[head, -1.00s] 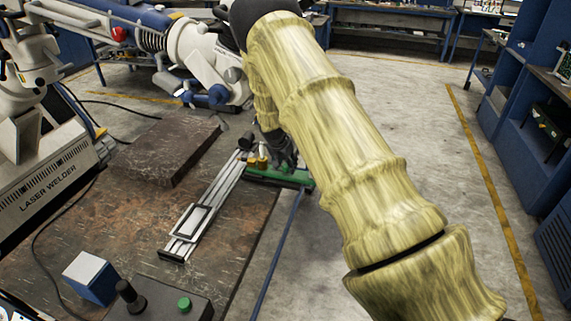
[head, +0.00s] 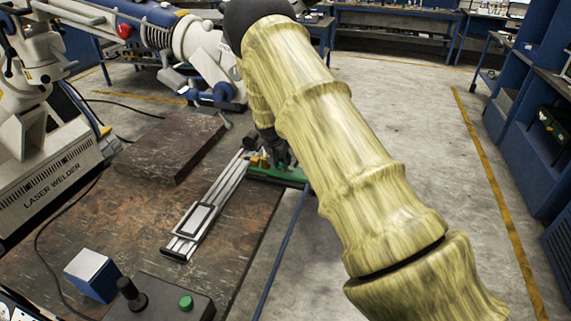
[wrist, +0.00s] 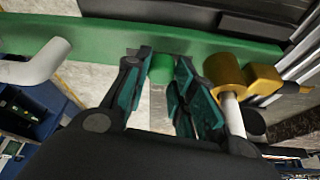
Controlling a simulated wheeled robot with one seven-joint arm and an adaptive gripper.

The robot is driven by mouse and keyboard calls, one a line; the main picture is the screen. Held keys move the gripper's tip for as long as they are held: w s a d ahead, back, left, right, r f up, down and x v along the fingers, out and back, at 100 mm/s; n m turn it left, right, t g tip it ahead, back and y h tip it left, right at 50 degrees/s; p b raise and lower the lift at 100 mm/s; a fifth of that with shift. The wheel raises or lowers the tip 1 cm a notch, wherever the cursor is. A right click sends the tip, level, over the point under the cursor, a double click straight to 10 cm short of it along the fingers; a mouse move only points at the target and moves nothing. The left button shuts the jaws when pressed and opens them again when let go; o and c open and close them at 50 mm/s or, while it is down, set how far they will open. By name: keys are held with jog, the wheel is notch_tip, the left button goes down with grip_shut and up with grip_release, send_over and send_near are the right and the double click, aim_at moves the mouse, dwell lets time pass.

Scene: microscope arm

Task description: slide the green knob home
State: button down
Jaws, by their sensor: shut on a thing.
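In the wrist view a short green knob (wrist: 161,69) stands out from a long green bar (wrist: 120,36). My gripper (wrist: 158,62) has its two teal-padded fingers around the knob, shut on it, from either side. In the head view my gripper (head: 281,157) is at the far end of a silver slide rail (head: 212,202), beside the green bar (head: 278,177). My forearm and fingers hide the knob there.
A brass-coloured fitting (wrist: 225,72) with a pale rod sits close to the right finger in the wrist view. A pale curved bar (wrist: 38,62) is at left. In the head view a dark block (head: 172,148) and control box (head: 160,298) stand on the table.

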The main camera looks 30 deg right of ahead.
jog(key=c, duration=1.2)
grip_release()
jog(key=shift+o, duration=0.2)
jog(key=v, duration=1.2)
